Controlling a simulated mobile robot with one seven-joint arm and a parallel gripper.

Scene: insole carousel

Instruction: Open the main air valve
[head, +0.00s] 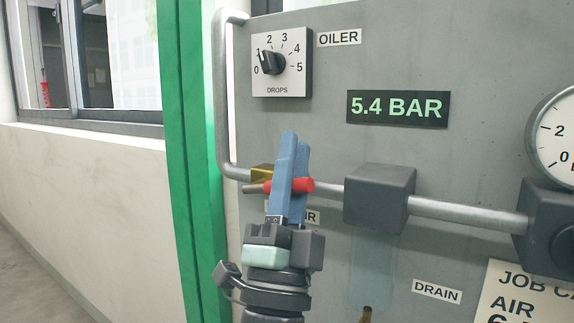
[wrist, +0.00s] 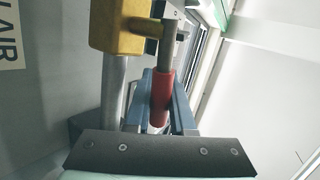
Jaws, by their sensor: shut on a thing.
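The main air valve has a yellow body (head: 263,172) on the grey pipe at the panel's left, partly hidden behind my gripper. Its lever has a red grip (head: 302,185) and a bare metal end. The lever lies roughly along the pipe, in front of it. My gripper (head: 295,146) has its blue fingers shut on the red grip. The wrist view shows the red grip (wrist: 161,95) between the fingers, with the yellow body (wrist: 117,25) above it. The label below the valve is mostly covered; "AIR" shows in the wrist view.
The pipe (head: 465,214) runs right through a grey block (head: 379,198) to a round gauge (head: 560,140). The display (head: 398,108) reads 5.4 BAR. An oiler dial (head: 281,62) is above. A green post (head: 190,160) stands left of the panel.

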